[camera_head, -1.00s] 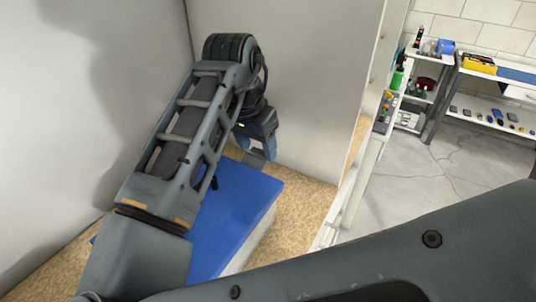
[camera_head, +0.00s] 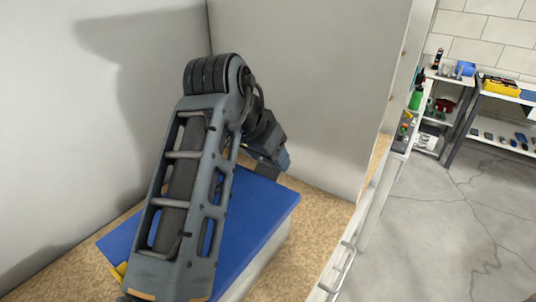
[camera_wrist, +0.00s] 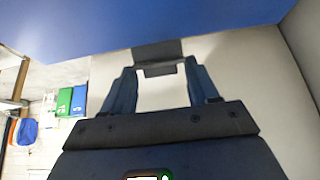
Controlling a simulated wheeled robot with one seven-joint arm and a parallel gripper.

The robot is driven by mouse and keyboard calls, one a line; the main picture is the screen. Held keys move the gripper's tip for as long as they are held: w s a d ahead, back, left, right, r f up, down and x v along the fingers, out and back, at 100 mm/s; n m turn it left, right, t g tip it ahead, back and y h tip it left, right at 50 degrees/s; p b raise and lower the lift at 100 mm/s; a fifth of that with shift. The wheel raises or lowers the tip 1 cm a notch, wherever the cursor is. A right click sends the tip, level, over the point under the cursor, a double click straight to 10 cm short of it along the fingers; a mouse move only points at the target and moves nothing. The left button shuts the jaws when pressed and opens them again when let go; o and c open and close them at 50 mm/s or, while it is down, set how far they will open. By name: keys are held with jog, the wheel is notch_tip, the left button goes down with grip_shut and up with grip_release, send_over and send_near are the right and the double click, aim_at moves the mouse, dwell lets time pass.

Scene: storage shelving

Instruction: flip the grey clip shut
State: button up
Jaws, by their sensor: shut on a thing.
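The grey clip (camera_wrist: 157,51) is a dark flat piece at the edge of the blue lid (camera_wrist: 100,22) in the wrist view. In the head view the clip (camera_head: 263,171) shows small at the far edge of the blue lid (camera_head: 262,203), which lies on a pale box (camera_head: 265,262). My gripper (camera_wrist: 162,68) has its two blue fingers on either side of the clip and is shut on it. In the head view my gripper (camera_head: 275,158) is at the lid's far edge, partly hidden by my wrist. Whether the clip is latched cannot be told.
The box stands on a speckled board (camera_head: 318,232) inside a pale-walled bay (camera_head: 310,95). Open floor (camera_head: 440,220) and shelves with small goods lie to the right.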

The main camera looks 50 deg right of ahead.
jog(key=o, duration=1.2)
jog(key=shift+b+v, duration=0.3)
jog(key=shift+v, duration=3.65)
